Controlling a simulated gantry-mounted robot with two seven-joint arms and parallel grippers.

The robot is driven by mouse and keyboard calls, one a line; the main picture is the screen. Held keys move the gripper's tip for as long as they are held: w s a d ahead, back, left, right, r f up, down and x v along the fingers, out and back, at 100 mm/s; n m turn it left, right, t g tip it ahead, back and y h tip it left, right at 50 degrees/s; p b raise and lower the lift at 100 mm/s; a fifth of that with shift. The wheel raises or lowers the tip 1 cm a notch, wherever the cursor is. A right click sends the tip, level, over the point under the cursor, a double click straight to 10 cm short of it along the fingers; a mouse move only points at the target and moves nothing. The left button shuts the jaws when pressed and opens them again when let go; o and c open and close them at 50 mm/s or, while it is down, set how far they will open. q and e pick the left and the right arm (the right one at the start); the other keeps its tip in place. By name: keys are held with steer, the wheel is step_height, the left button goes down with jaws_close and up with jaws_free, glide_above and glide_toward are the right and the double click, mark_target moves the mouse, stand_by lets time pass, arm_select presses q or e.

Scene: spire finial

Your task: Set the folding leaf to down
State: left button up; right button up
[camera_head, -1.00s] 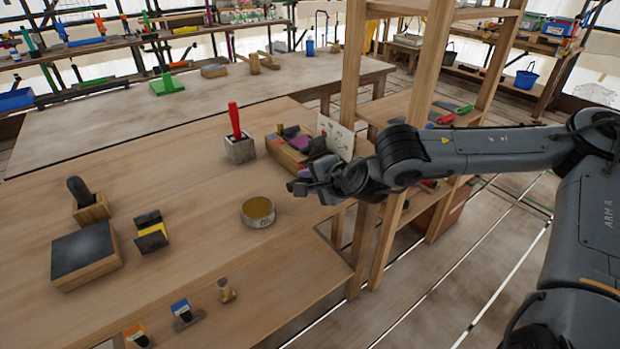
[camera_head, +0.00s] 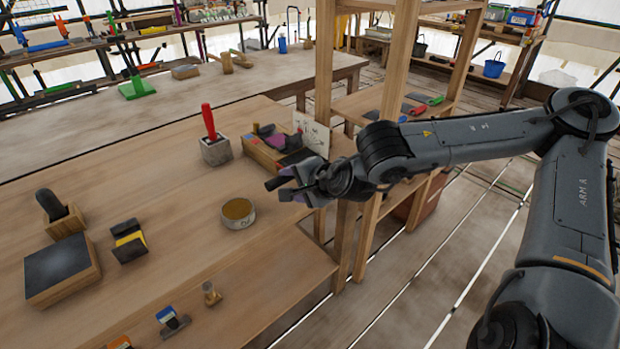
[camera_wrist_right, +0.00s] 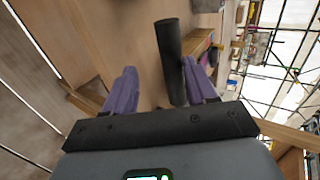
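My right gripper (camera_head: 290,184) is over the right edge of the wooden table, near the box with purple and dark items. In the right wrist view its two purple fingers (camera_wrist_right: 160,92) are spread apart. A dark cylindrical bar (camera_wrist_right: 170,60) shows between them, closer to the right finger; I cannot tell whether it touches. A lower wooden panel (camera_head: 262,285) along the table's front right edge looks like the folding leaf, but I cannot confirm that or its hinge. My left gripper is out of view.
On the table are a round tin (camera_head: 238,214), a grey block with a red handle (camera_head: 213,150), an open box (camera_head: 262,158) and a dark-topped block (camera_head: 62,270). Small stamps (camera_head: 172,320) stand on the lower panel. A wooden post frame (camera_head: 398,80) is close behind the gripper.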

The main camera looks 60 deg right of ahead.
steer(key=b+v, duration=0.5)
steer(key=v, duration=0.3)
steer(key=shift+s+b, duration=0.15)
steer(key=shift+b, duration=0.2)
